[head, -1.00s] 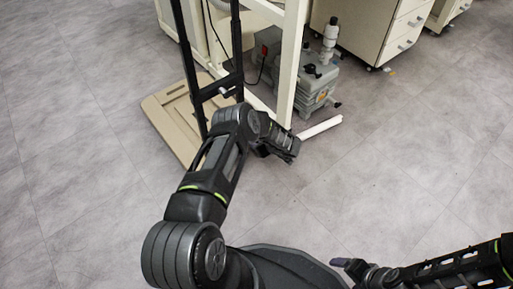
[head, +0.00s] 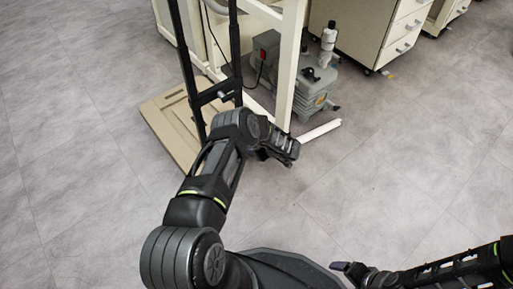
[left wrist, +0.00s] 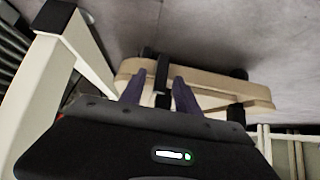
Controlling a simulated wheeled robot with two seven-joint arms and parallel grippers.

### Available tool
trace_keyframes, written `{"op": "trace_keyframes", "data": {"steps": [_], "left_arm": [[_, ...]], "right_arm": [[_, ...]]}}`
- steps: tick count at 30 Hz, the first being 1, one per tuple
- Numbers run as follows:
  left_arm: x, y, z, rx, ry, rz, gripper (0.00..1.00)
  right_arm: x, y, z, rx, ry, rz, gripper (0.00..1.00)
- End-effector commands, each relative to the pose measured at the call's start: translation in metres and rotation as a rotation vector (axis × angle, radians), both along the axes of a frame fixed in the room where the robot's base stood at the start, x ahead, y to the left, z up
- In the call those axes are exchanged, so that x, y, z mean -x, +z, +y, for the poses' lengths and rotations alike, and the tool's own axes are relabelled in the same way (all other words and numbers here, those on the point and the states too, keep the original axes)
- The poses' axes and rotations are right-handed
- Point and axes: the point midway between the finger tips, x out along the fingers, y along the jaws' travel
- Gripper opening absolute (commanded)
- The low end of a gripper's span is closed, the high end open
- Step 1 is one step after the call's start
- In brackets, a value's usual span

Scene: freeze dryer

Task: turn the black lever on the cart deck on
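I cannot clearly make out the black lever. A small black part (head: 310,74) sits on top of the grey pump (head: 308,95) in the head view, but I cannot tell whether it is the lever. My left gripper (head: 286,150) is low in front of the cart frame, left of the white foot bar and apart from the pump. In the left wrist view its two purple fingers (left wrist: 158,86) are spread, with a black post showing between them, apparently beyond. My right gripper (head: 350,268) is at the bottom edge, small and partly hidden; its finger opening is unclear.
A cream frame post (head: 291,70) and white foot bar (head: 320,130) stand beside the pump. A black upright frame (head: 235,50) with a beige base (head: 165,115) stands left. Drawer cabinets (head: 375,35) are behind. The floor at right is clear.

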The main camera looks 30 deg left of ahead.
Motion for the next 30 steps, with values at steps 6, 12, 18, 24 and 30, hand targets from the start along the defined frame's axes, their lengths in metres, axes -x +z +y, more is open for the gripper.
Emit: {"op": "trace_keyframes", "data": {"steps": [6,12,18,24,30], "left_arm": [[0.002,0.017,-0.014,0.001,-0.004,0.000,0.38],[0.009,0.041,-0.036,0.000,-0.004,0.000,0.38],[0.014,0.055,-0.051,0.000,-0.001,0.000,0.38],[0.015,0.055,-0.053,0.000,-0.001,-0.001,0.38],[0.014,0.055,-0.053,0.000,-0.001,-0.001,0.38]], "right_arm": [[0.002,0.013,0.000,-0.001,0.002,0.005,0.87],[0.004,0.030,-0.001,-0.002,0.005,0.011,0.87],[0.006,0.038,-0.001,-0.003,0.008,0.016,0.87],[0.006,0.037,-0.001,-0.003,0.008,0.017,0.87],[0.006,0.037,-0.001,-0.003,0.008,0.017,0.87]]}}
